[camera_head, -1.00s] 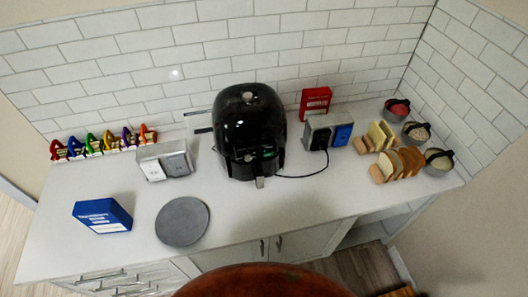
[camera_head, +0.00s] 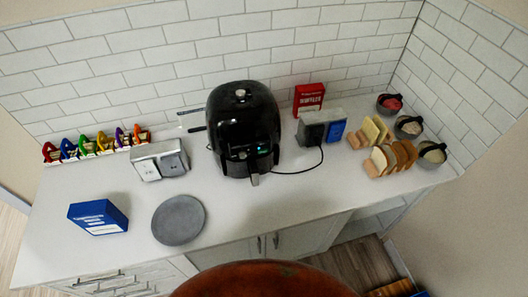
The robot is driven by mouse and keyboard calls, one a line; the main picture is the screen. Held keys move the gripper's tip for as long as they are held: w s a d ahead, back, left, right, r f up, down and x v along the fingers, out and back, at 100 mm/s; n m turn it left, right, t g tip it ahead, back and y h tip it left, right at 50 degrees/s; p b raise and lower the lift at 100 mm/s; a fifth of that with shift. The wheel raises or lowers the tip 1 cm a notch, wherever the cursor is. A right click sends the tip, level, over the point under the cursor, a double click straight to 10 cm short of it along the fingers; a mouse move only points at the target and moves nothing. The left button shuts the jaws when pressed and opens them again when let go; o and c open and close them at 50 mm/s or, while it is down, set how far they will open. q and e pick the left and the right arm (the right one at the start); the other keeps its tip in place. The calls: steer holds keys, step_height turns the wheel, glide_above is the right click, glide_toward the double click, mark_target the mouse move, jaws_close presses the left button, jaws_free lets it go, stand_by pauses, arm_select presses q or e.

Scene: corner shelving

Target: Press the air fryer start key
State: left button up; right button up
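The black air fryer (camera_head: 243,120) stands on the white counter (camera_head: 110,255), against the tiled wall. The start key is too small to make out. Neither of my grippers is in the head view.
A round grey plate (camera_head: 178,219) and a blue box (camera_head: 98,217) lie on the left front counter. Grey socket boxes (camera_head: 160,160) stand left of the fryer, more (camera_head: 312,128) to its right. Bread (camera_head: 383,159), bowls (camera_head: 433,154) and a red box (camera_head: 309,97) are at right.

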arm_select(q)
jaws_close()
arm_select(e)
steer(key=shift+s, duration=0.3)
steer(key=shift+a, duration=0.2)
steer(key=shift+w, duration=0.1)
stand_by(0.4)
